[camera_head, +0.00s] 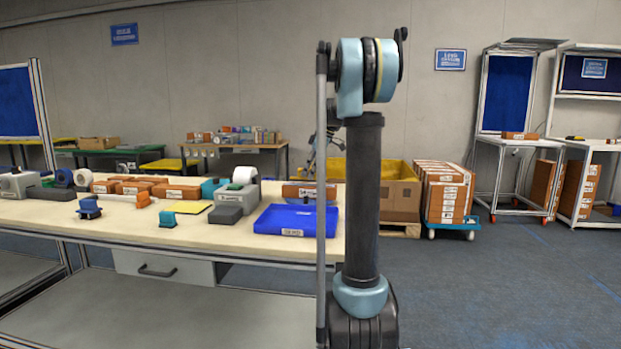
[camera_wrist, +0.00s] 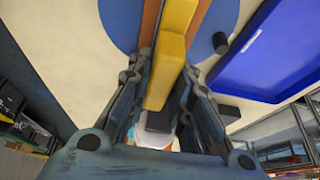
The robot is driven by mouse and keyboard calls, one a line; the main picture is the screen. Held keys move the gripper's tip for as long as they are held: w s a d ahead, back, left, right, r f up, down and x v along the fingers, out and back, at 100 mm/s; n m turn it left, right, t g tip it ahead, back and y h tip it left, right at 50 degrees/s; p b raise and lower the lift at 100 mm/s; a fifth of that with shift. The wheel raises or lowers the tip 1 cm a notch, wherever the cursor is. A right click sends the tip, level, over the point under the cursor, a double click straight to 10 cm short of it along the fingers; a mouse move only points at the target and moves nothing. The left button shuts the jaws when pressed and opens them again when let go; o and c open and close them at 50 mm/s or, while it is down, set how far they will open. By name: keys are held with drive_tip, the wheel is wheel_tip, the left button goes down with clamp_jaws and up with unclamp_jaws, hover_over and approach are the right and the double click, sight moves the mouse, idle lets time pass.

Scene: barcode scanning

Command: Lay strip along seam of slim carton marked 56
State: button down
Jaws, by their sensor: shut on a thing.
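In the wrist view, my gripper (camera_wrist: 164,72) is shut on a long yellow thing (camera_wrist: 176,22) that runs between its fingers. An orange-brown thing (camera_wrist: 149,24) shows on both sides behind the yellow one; I cannot tell whether it is a carton. A large blue round shape (camera_wrist: 118,20) lies behind that. In the head view my gripper cannot be made out. Several slim brown cartons with white labels (camera_head: 177,193) lie on the table, and another (camera_head: 308,191) lies behind the blue tray. The number 56 cannot be read on any. No separate strip can be made out.
The blue tray (camera_head: 275,228) sits at the table's right; it also shows in the wrist view (camera_wrist: 265,65). A grey dispenser with a white roll (camera_head: 238,191), a yellow flat piece (camera_head: 195,207) and small blue objects (camera_head: 89,207) stand nearby. The table's front strip is bare.

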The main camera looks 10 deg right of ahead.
sight(310, 169)
drive_tip(key=shift+r, duration=2.55)
